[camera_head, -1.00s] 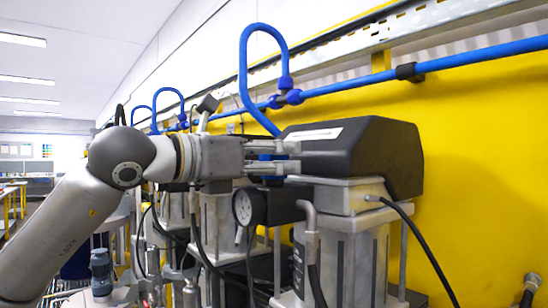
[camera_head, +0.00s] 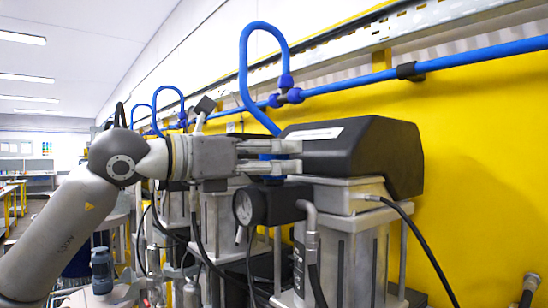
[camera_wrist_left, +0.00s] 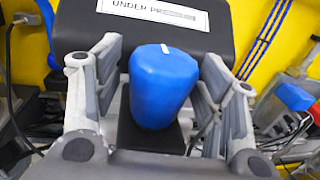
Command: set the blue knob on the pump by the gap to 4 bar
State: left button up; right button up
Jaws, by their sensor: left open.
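My left gripper (camera_head: 290,156) is open, with one finger on each side of the knob and a visible gap on both sides in the wrist view (camera_wrist_left: 160,95). The pump's round gauge (camera_head: 248,206) is below the gripper; its dial is turned away and unreadable. My right gripper is not in view.
A blue air pipe (camera_head: 460,62) runs along the yellow wall (camera_head: 480,150), with a hose loop above the pump. A black cable (camera_head: 420,235) hangs at the right. More pumps stand behind my arm. Another blue knob (camera_wrist_left: 293,97) shows at the wrist view's right edge.

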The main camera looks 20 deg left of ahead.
pick_arm(q)
jog(key=v, duration=1.2)
dwell(0.4)
